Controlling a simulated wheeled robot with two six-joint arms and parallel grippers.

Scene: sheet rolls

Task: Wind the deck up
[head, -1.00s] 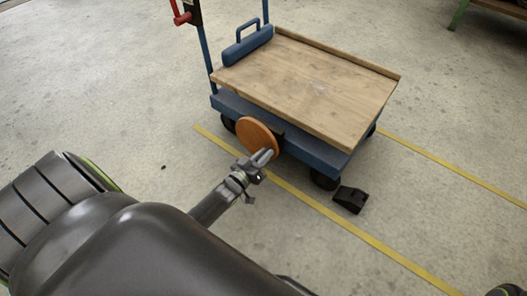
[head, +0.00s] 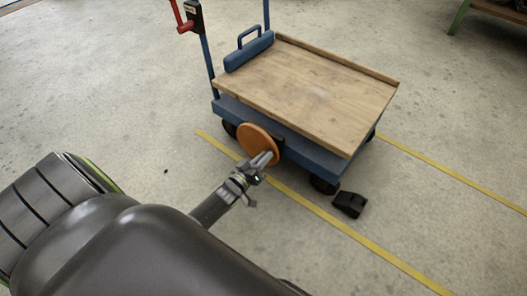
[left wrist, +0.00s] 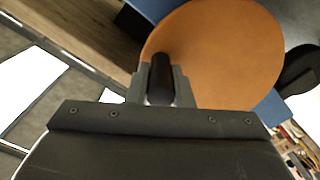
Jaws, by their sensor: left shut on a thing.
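The cart's wooden deck (head: 310,90) sits on a blue frame (head: 300,150), with a raised lip on its edges. An orange crank disc (head: 256,141) is mounted on the near side of the frame. In the left wrist view the orange disc (left wrist: 225,50) fills the upper middle, with a dark knob (left wrist: 160,78) standing out from it. My left gripper (head: 262,160) is shut on this knob, one finger on each side, in front of the disc. My right gripper does not clearly show in the head view.
A black wedge chock (head: 349,204) lies on the floor by the near right wheel (head: 323,186). A red lever (head: 185,24) is on the cart's handle post. Yellow lines (head: 370,241) run along the floor. A green-legged bench (head: 459,17) stands at the top right. Open floor lies left.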

